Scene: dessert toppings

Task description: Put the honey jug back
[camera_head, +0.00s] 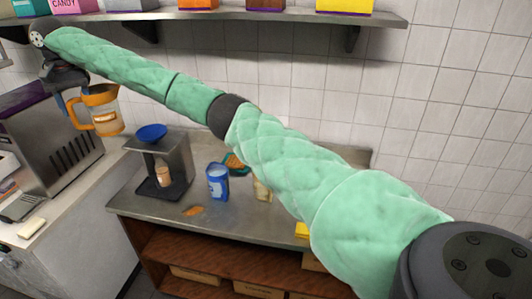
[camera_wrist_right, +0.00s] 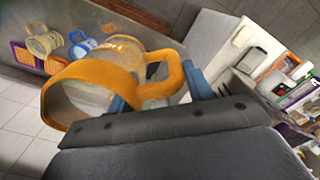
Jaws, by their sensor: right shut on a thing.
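The honey jug (camera_head: 105,118) is a clear jug with an orange rim and handle and an orange-and-white label. My right gripper (camera_head: 68,97) is shut on it at the handle side and holds it in the air, at the upper left in the head view. In the right wrist view the honey jug (camera_wrist_right: 100,85) is tilted in the picture, and blue fingers of my right gripper (camera_wrist_right: 165,95) show on both sides of its handle. My left gripper is not in view.
A steel machine (camera_head: 55,145) stands at the left. A wall shelf (camera_head: 250,15) runs above my arm.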

